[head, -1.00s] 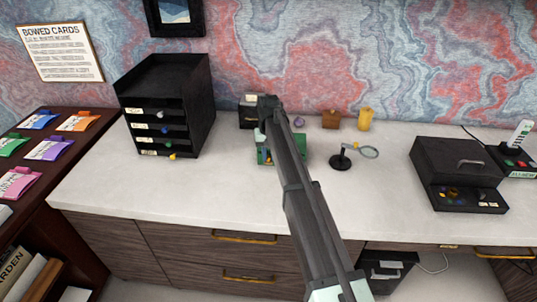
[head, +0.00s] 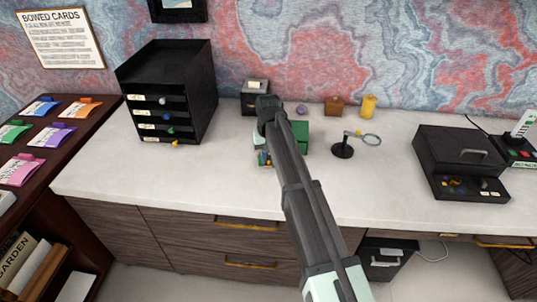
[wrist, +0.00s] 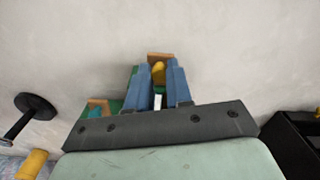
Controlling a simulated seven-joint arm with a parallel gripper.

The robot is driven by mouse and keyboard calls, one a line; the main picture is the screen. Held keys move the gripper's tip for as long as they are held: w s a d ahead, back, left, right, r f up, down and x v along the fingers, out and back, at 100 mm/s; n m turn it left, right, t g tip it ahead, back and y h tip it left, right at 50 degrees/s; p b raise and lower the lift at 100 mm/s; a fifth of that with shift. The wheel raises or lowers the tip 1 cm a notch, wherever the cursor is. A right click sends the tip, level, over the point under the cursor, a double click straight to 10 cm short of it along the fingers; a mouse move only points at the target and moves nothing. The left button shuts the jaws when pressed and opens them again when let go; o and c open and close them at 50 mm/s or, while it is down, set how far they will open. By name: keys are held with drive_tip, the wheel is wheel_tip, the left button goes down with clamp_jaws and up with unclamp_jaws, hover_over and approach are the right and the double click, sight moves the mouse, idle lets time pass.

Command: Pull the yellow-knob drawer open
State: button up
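A black drawer cabinet (head: 190,104) stands at the back left of the desk, its labelled drawers stacked below an open shelf. The knobs are white, blue, green and, on the lowest drawer, yellow. That yellow knob (head: 175,142) shows at the front, right of its label; the drawer looks shut. My gripper (wrist: 159,72) points down over a green box (head: 301,133), to the right of the cabinet and apart from it. Its two blue fingers are open, with a gap between them. A small yellow piece shows in the gap, apparently beyond the fingertips. The head view hides the fingers behind my arm.
Behind are a small black box (head: 255,95), a purple item (head: 302,109), a brown block (head: 334,106) and a yellow cylinder (head: 368,106). The desk (head: 110,180) is clear in front of the cabinet.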

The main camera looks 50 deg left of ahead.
drive_tip(key=o, duration=0.5)
drive_tip(key=shift+c, duration=0.2)
wheel_tip(320, 180, up, 14)
idle(0.4)
drive_tip(key=shift+f, duration=0.1)
idle(0.4)
